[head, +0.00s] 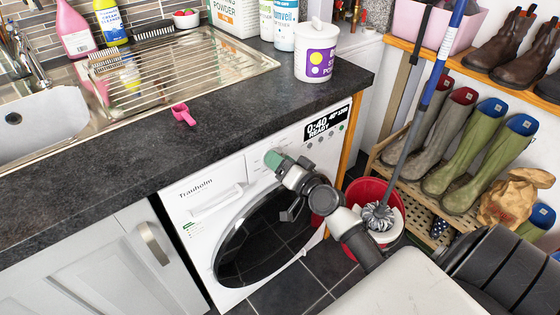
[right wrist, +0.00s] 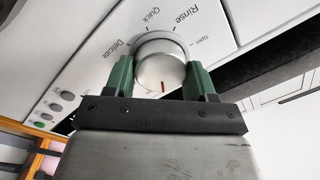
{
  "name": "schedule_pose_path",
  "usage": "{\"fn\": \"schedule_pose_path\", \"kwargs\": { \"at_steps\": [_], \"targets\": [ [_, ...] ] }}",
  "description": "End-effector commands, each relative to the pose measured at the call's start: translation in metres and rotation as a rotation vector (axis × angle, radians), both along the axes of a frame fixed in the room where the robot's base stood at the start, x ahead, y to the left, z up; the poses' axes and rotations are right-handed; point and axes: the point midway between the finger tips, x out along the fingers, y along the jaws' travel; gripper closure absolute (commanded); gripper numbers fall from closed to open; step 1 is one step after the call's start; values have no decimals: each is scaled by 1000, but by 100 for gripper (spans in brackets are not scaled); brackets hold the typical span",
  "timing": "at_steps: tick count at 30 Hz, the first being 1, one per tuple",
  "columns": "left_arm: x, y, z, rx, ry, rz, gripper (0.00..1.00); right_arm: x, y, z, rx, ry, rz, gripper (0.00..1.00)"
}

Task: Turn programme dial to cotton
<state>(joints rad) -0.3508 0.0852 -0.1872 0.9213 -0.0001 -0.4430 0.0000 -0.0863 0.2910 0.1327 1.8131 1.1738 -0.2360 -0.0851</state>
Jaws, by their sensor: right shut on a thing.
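The white washing machine (head: 205,200) stands under the dark worktop. Its round silver programme dial (right wrist: 158,62) fills the middle of the right wrist view, with a red pointer line on the side towards my gripper. The labels Delicate, Quick, Rinse and Spin show around its far side; the cotton label is not in sight. My right gripper (right wrist: 160,78) is shut on the dial, one green finger at each side. In the head view my right gripper (head: 280,160) covers the dial. The display (head: 322,124) reads 0:40 READY. My left gripper is not in view.
A red bucket (head: 366,190) with a mop stands right of the machine, near the welly rack (head: 402,160). A white tub (head: 315,50) and a pink scoop (head: 182,114) are on the worktop (head: 120,160). Panel buttons (right wrist: 55,107) lie left of the dial.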

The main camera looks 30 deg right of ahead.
Motion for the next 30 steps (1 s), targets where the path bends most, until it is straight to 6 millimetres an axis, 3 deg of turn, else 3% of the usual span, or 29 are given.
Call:
{"fn": "schedule_pose_path", "kwargs": {
  "at_steps": [9,24,25,29,30],
  "targets": [
    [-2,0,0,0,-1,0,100,0,-1,0,112,8,-1,68],
    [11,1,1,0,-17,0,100,0,-1,0,129,10,-1,68],
    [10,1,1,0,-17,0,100,0,-1,0,129,10,-1,40],
    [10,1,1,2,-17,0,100,0,-1,0,129,10,-1,20],
    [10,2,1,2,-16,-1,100,0,-1,0,129,10,-1,19]
  ]
}}
